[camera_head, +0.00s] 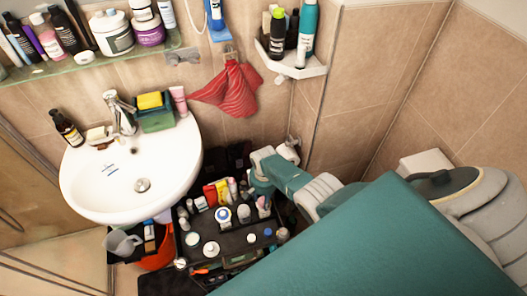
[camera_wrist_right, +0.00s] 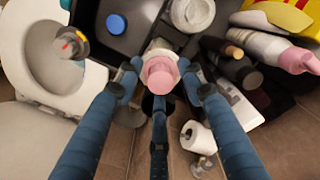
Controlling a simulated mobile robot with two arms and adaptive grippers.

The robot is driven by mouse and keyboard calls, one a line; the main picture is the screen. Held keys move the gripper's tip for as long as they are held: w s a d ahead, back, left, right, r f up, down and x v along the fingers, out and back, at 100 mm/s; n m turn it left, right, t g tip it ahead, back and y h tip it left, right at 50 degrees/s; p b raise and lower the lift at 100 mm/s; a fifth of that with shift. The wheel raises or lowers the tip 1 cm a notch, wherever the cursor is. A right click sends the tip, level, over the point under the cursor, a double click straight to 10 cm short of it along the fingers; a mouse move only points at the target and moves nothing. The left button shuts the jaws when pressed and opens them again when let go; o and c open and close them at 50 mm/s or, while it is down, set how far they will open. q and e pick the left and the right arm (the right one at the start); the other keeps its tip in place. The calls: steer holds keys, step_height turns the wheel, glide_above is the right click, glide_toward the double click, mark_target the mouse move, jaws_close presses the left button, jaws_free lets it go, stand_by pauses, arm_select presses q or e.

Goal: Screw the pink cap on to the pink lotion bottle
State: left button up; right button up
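In the right wrist view, a round pink top or cap (camera_wrist_right: 159,78) shows end-on between the fingertips of my right gripper (camera_wrist_right: 160,82). A white rim shows behind it. The blue fingers are spread around it, and I cannot tell whether they touch it. A pale bottle with a pink end (camera_wrist_right: 296,58) lies at the right of that view. In the head view my right gripper (camera_head: 260,184) is low over the right side of the cart (camera_head: 232,245). A small pink-topped item (camera_head: 233,187) stands on the cart just left of it. My left gripper is not seen.
The cart is crowded with jars and bottles, including one with a blue lid (camera_wrist_right: 117,24). The white sink (camera_head: 115,175) overhangs at its left. A toilet paper roll (camera_wrist_right: 197,137) is below the gripper. A red towel (camera_head: 228,90) hangs on the wall.

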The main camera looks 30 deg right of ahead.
stand_by(0.3)
step_height(320, 180, up, 12)
stand_by(0.6)
steer(key=shift+s, duration=0.1)
